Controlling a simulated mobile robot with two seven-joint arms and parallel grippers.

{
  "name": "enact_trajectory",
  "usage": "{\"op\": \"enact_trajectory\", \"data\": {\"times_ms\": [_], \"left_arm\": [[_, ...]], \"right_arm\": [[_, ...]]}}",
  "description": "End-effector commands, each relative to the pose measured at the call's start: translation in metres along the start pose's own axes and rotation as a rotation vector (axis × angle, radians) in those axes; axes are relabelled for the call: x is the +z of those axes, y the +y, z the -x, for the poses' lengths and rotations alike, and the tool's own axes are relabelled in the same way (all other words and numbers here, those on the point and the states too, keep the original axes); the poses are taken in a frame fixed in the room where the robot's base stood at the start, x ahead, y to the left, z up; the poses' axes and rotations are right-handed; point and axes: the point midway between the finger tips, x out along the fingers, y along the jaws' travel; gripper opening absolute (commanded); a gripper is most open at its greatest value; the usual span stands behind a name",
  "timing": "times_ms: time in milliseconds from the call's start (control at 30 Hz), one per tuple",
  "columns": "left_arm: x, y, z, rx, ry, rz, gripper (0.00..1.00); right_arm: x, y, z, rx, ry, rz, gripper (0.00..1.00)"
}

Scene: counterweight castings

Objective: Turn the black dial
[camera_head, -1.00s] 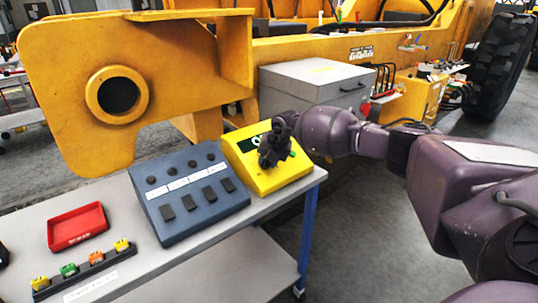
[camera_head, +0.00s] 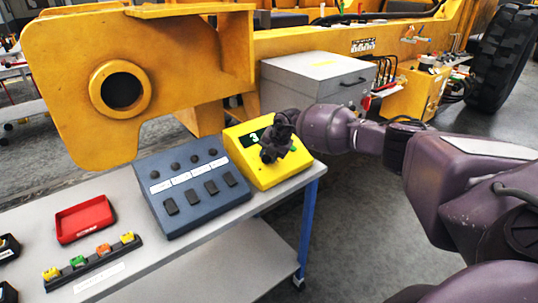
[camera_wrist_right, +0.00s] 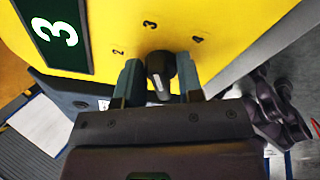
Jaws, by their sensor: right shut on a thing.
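The black dial (camera_wrist_right: 160,68) sits on the sloping face of a yellow box (camera_head: 285,178), between printed numbers 2, 3 and 4. A white mark shows on the dial. The box's dark display (camera_wrist_right: 55,30) reads 3, which also shows in the head view. My right gripper (camera_wrist_right: 158,78) is shut on the dial, one finger on each side of it. In the head view my right gripper (camera_head: 273,150) covers the dial and part of the box's face. My left gripper is not in view.
A blue-grey panel (camera_head: 190,212) with knobs and switches stands left of the yellow box. A red tray (camera_head: 85,220) and a rack of coloured pieces (camera_head: 92,260) lie further left on the table. A grey chest (camera_head: 318,75) and a yellow machine (camera_head: 180,55) stand behind.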

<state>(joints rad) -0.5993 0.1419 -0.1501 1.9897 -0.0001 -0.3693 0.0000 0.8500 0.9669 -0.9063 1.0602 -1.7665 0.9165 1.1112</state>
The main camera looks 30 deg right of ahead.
Motion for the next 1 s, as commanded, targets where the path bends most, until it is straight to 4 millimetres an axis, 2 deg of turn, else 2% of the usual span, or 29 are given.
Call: {"op": "enact_trajectory", "data": {"times_ms": [33,67,467,567,1000], "left_arm": [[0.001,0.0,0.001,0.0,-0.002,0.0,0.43],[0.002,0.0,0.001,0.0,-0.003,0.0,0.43],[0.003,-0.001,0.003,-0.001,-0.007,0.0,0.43],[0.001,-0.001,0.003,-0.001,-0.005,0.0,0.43],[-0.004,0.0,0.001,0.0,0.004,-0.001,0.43]], "right_arm": [[0.001,0.0,0.0,0.001,-0.002,0.0,0.36],[0.001,0.0,0.001,0.001,-0.002,0.0,0.4],[0.001,0.0,0.007,0.0,-0.002,0.001,0.4],[0.002,0.0,0.018,0.001,-0.003,0.001,0.4],[0.001,-0.001,0.09,0.001,-0.003,0.0,0.4]]}}
